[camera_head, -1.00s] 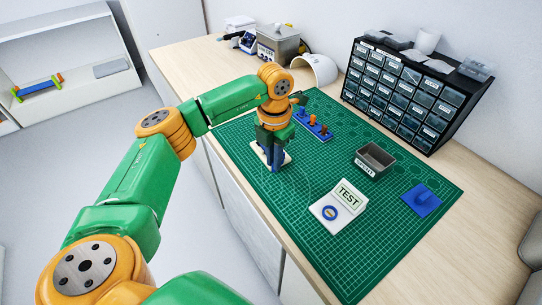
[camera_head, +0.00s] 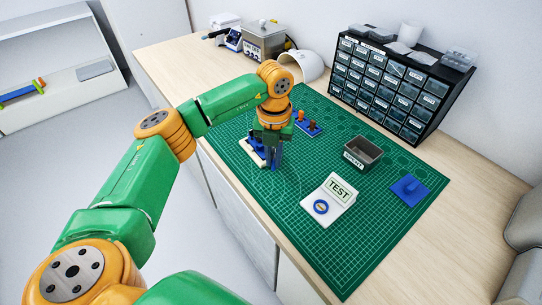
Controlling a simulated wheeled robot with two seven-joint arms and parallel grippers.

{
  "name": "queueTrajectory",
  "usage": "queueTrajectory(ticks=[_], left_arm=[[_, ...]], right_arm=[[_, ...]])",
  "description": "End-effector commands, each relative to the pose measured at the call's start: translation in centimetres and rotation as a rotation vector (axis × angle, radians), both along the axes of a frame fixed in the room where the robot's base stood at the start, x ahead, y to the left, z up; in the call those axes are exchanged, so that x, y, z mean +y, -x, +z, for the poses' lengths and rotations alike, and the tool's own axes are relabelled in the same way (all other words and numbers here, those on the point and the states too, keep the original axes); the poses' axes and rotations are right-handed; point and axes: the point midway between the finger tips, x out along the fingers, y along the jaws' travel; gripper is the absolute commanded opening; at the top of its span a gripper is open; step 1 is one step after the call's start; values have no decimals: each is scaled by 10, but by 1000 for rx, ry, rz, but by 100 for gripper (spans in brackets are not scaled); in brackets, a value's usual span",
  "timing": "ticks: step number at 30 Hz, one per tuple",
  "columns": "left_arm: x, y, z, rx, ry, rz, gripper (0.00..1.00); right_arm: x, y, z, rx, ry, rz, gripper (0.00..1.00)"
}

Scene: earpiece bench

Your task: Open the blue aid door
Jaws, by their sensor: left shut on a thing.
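The blue aid (camera_head: 256,145) stands on a pale base plate (camera_head: 246,151) on the green mat, near its left edge. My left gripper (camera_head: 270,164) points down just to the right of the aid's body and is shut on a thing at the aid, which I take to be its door. The fingers and wrist hide most of the door, so how far it stands open cannot be told. My right gripper is not in view.
A blue rack (camera_head: 311,128) with orange and brown pieces stands behind the gripper. A white TEST box (camera_head: 330,196), a grey tray (camera_head: 362,153) and a blue pad (camera_head: 410,190) lie to the right. A drawer cabinet (camera_head: 385,85) stands at the back.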

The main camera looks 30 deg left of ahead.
Motion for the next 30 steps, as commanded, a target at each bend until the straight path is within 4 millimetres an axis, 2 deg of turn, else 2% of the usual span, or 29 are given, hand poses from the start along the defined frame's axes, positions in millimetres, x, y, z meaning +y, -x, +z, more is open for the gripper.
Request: queueTrajectory(ticks=[12,26,27,30], left_arm=[[-3,-3,1,-2,0,71,0],[-4,-3,1,-2,0,77,0],[-4,-3,1,-2,0,77,19],[-4,-3,1,-2,0,77,45]], right_arm=[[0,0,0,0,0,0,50],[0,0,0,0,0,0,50],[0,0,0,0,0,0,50],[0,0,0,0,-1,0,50]])
